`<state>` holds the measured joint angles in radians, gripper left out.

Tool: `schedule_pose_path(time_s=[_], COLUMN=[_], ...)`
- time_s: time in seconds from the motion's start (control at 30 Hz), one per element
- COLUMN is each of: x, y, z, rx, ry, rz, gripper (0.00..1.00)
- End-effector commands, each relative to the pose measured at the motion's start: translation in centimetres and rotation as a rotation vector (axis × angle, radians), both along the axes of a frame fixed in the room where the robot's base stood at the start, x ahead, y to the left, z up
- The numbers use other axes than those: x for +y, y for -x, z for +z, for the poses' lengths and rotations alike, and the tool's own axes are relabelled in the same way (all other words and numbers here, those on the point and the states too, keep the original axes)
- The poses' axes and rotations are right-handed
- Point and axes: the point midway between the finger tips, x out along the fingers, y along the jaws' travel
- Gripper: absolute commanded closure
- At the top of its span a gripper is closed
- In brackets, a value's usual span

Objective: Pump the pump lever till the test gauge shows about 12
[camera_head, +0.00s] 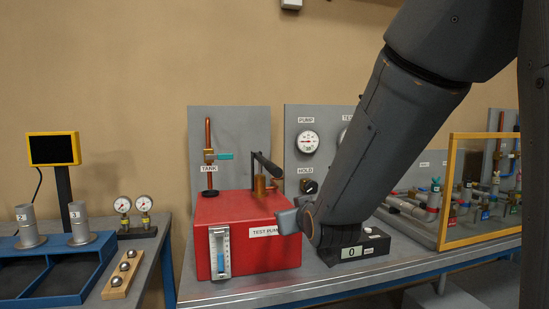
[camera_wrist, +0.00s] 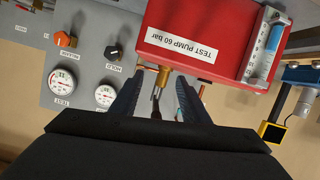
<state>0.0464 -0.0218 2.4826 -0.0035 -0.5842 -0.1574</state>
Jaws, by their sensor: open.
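The red test pump (camera_head: 240,215) stands on the bench, and its box also shows at the top of the wrist view (camera_wrist: 185,62). Its dark pump lever (camera_head: 268,165) slopes above a brass fitting (camera_head: 260,184). In the wrist view a thin dark lever end (camera_wrist: 156,106) appears between my fingers; whether they touch it I cannot tell. My gripper (camera_wrist: 158,82) is open, with one finger on each side. In the head view my gripper (camera_head: 288,220) is at the pump's right front. The test gauge (camera_wrist: 62,82) is clear in the wrist view, its reading too small; my arm mostly hides it in the head view.
The panel carries a pump gauge (camera_head: 307,141), a hold knob (camera_head: 309,186) and an orange release knob (camera_wrist: 67,41). A tank panel (camera_head: 230,130) stands behind the pump. A small display box (camera_head: 355,248) reads 0. A yellow-framed guard (camera_head: 480,190) stands at right.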

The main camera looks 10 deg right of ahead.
Motion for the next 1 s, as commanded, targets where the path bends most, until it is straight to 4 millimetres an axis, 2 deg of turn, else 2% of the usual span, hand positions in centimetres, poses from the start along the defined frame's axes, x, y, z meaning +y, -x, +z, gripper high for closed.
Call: schedule_pose_path(time_s=[0.03, 0.1, 0.2, 0.3, 0.47, 0.8, 1.0], x=[0.8, 1.5, 2.2, 2.5, 2.6, 2.5, 2.5], y=[-0.5, -1.0, -1.3, -1.4, -2.5, -7.1, -8.8], z=[2.8, 5.5, 8.0, 9.2, 9.6, 9.6, 9.5], rx=[-0.074, -0.166, -0.252, -0.292, -0.307, -0.305, -0.304], ry=[0.012, 0.025, 0.036, 0.043, 0.044, 0.043, 0.043], rz=[0.016, 0.032, 0.043, 0.048, 0.050, 0.049, 0.049], gripper=[0.58, 0.58, 0.58, 0.58, 0.58, 0.58, 0.58])
